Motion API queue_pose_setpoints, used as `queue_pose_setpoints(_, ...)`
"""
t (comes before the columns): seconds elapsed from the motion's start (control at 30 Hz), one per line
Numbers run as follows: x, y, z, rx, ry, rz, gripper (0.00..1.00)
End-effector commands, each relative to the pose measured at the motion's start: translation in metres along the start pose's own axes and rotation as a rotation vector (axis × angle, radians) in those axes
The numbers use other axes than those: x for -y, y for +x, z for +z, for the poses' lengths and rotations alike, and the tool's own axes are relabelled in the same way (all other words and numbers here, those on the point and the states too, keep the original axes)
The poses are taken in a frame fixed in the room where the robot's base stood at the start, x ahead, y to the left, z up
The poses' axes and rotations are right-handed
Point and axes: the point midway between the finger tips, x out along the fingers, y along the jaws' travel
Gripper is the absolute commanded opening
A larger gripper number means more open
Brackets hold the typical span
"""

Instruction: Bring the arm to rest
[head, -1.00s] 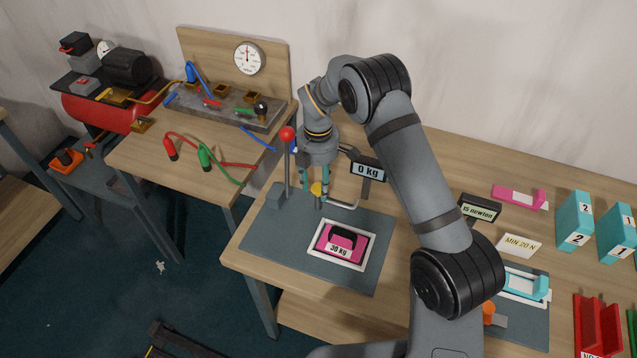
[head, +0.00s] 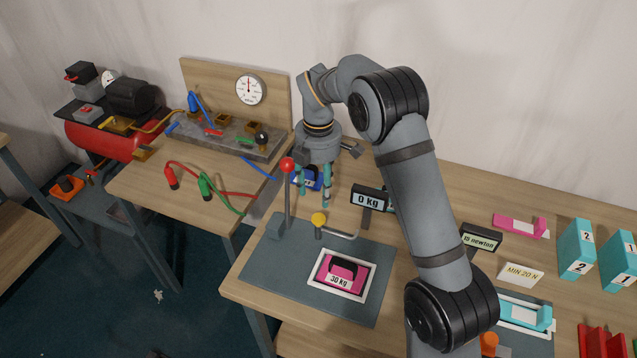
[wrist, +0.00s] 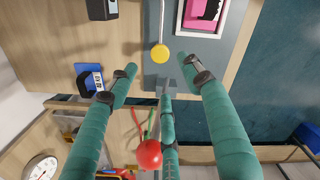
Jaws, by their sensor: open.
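My gripper (head: 314,197) hangs fingers down over the back of the middle bench, behind the red-knobbed lever. Its teal fingers also show in the wrist view (wrist: 155,68), spread apart with nothing between them. A yellow-knobbed rod (head: 319,219) stands nearby, apart from the fingers. The pink 30 kg block (head: 342,270) lies in its white frame on the grey mat (head: 265,262).
A 0 kg display (head: 369,198) stands right of my gripper. A blue item (head: 313,178) sits behind the fingers. To the left is a panel with hoses and a gauge (head: 249,91). To the right are a 15 newton display (head: 480,240) and teal blocks (head: 576,249).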

Motion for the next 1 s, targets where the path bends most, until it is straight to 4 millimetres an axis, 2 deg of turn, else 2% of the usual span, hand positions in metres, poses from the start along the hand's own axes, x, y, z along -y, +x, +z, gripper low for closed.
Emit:
queue_pose_setpoints(0.2,0.0,-0.016,0.0,0.0,0.001,0.0,0.49)
queue_pose_setpoints(0.67,0.001,-0.016,0.0,0.0,0.001,-0.001,0.49)
queue_pose_setpoints(0.87,0.001,-0.002,0.0,0.0,-0.001,-0.004,0.49)
queue_pose_setpoints(1.0,0.002,0.023,0.001,0.0,0.001,-0.007,0.49)
